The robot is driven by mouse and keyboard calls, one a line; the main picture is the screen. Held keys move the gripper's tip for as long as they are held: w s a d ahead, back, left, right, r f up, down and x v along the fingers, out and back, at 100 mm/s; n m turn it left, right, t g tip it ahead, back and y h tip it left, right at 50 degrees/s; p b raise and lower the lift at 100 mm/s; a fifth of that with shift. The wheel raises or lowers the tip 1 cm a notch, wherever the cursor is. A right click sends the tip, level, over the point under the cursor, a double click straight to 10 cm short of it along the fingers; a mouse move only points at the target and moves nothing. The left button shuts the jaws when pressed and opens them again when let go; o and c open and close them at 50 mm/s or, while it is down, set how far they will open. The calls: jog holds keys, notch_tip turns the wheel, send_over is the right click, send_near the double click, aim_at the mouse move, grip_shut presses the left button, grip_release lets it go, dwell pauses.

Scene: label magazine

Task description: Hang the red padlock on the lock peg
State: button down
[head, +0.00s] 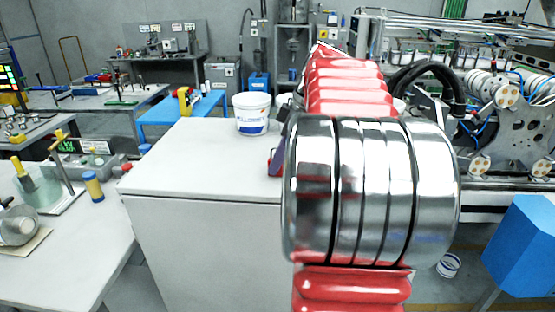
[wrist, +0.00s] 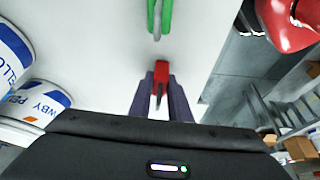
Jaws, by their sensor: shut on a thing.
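My gripper (wrist: 160,88) shows in the wrist view with two purple fingers, shut on the red padlock (wrist: 161,70). Only a small red part of the padlock and a dark narrow part show between the fingers. A green upright or looped piece (wrist: 160,14) stands beyond the fingertips at the top edge, apart from the padlock; I cannot tell whether it is the lock peg. In the head view my arm hides most of the gripper and the padlock; only a purple bit of a finger (head: 274,162) shows at the arm's left edge.
A white cabinet top (head: 190,165) lies under the gripper, its left part clear. A white tub with a blue label (head: 252,115) stands at its back; two labelled tubs show at the wrist view's left (wrist: 12,55). A blue box (head: 522,245) is at right.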

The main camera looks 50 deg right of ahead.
jog(key=c, duration=1.6)
grip_release()
jog(key=shift+c, duration=0.2)
jog(key=shift+f, duration=0.1)
jog(key=v, duration=1.3)
jog(key=shift+d+r, duration=0.2)
jog(key=shift+r, duration=0.15)
jog(key=shift+s, duration=0.1)
jog(key=w+a+f+m+h, duration=0.1)
jog(key=w+a+f+m, duration=0.15)
jog(key=a, duration=0.75)
jog(key=w+a+f+m+h, duration=0.1)
jog(key=a+f, duration=0.3)
jog(key=a, duration=0.5)
jog(key=s+a+f+m+t, duration=0.1)
jog(key=s+a+f, duration=0.3)
jog(key=a+f, duration=0.4)
jog(key=s+a+f+m+t, duration=0.1)
jog(key=s+a+f, duration=0.3)
jog(key=a+f, duration=0.4)
jog(key=shift+s+a+m, duration=0.4)
jog(key=shift+a+m, duration=0.05)
jog(key=shift+m, duration=0.2)
